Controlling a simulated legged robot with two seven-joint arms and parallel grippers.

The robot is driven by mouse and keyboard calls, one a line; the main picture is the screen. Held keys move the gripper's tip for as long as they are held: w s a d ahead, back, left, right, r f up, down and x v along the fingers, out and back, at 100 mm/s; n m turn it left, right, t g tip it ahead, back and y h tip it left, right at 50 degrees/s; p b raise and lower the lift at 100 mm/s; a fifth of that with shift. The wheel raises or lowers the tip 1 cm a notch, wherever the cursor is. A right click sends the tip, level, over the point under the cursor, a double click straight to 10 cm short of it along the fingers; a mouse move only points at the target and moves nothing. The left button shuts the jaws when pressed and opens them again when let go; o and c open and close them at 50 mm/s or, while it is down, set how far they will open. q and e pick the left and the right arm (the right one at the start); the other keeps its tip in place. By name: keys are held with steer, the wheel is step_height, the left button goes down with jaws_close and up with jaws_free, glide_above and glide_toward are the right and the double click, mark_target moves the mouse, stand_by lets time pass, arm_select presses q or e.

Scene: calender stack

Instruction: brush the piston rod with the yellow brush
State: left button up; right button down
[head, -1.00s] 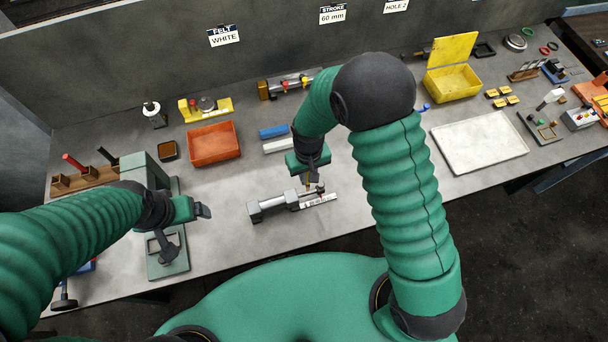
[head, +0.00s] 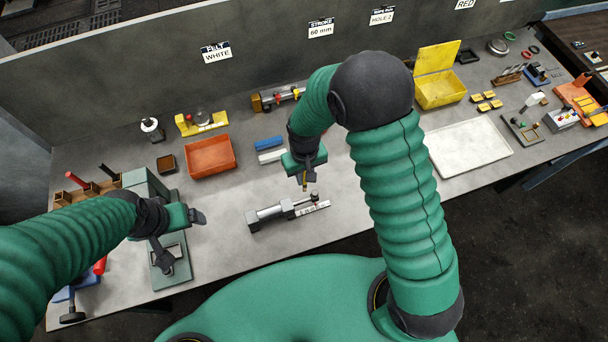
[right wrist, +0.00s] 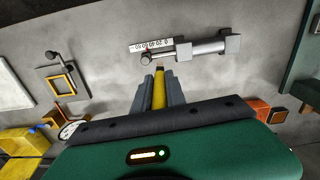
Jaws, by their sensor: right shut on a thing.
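The cylinder (head: 270,215) lies on the bench in front of me; its bright piston rod (head: 302,203) runs out to the right, beside a white ruler strip (head: 314,208). My right gripper (head: 305,182) is shut on the yellow brush (right wrist: 159,90). The brush points at the rod, with its dark tip a little short of it; they look apart. My left gripper (head: 197,217) hangs over the green press at left; its jaw opening is unclear.
A red-orange tray (head: 211,157), a blue block (head: 268,142) and a white block (head: 271,156) lie behind the cylinder. A white tray (head: 468,147) and an open yellow box (head: 440,90) are at right. The bench right of the cylinder is clear.

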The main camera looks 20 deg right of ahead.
step_height(320, 180, up, 3)
steer(key=shift+r+p, duration=0.1)
steer(key=shift+p, duration=1.15)
steer(key=shift+f, duration=0.2)
